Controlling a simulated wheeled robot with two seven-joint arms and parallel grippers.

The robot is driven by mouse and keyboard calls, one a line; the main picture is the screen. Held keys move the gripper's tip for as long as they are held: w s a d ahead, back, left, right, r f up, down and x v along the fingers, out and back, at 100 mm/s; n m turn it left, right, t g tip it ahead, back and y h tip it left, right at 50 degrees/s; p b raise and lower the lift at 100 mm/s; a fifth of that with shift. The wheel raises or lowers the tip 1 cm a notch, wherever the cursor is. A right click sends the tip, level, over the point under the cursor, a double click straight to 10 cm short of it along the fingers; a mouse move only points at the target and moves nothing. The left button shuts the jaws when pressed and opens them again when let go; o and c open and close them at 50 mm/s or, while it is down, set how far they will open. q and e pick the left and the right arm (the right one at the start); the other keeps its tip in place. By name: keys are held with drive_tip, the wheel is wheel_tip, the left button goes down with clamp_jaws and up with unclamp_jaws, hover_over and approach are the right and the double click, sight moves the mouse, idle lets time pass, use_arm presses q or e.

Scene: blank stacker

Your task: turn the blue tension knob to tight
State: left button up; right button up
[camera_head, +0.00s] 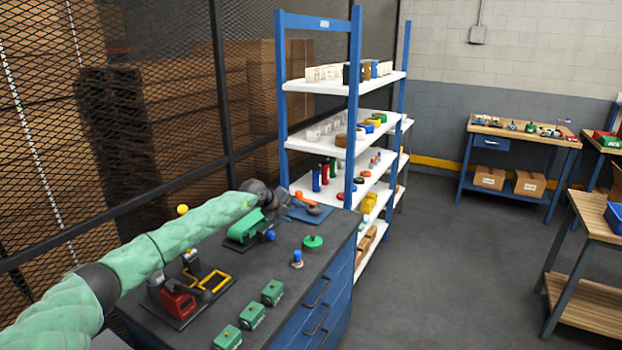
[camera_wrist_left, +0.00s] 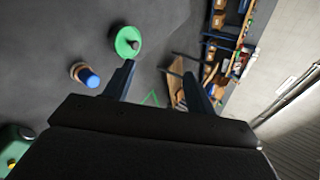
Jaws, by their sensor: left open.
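A blue knob (camera_head: 270,236) sits at the near right end of a green belt-like machine (camera_head: 246,226) on the dark bench top. A separate blue-topped piece (camera_head: 297,257) with a tan base stands upright in front of it; it also shows in the left wrist view (camera_wrist_left: 88,78). I cannot tell from the frames which one is the tension knob, or its setting. My left gripper (camera_head: 314,209) is over the far part of the bench, beyond the machine, apart from both blue parts. In the left wrist view its fingers (camera_wrist_left: 158,70) are spread and empty. My right gripper is not visible.
A green disc (camera_head: 313,242) with a knob lies near the bench's right edge. Several green boxes (camera_head: 252,316) line the front. A red device (camera_head: 178,302) with a yellow frame stands at left. Loaded shelves (camera_head: 343,151) rise behind.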

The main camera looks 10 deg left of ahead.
use_arm(q)
drive_tip(key=d+r+m+t+h, duration=0.1)
drive_tip(key=d+r+t+h, duration=0.3)
drive_tip(key=r, duration=0.9)
drive_tip(key=shift+w+d+r+t, duration=0.2)
drive_tip(key=shift+w+d+t, duration=0.25)
drive_tip(key=shift+d, duration=1)
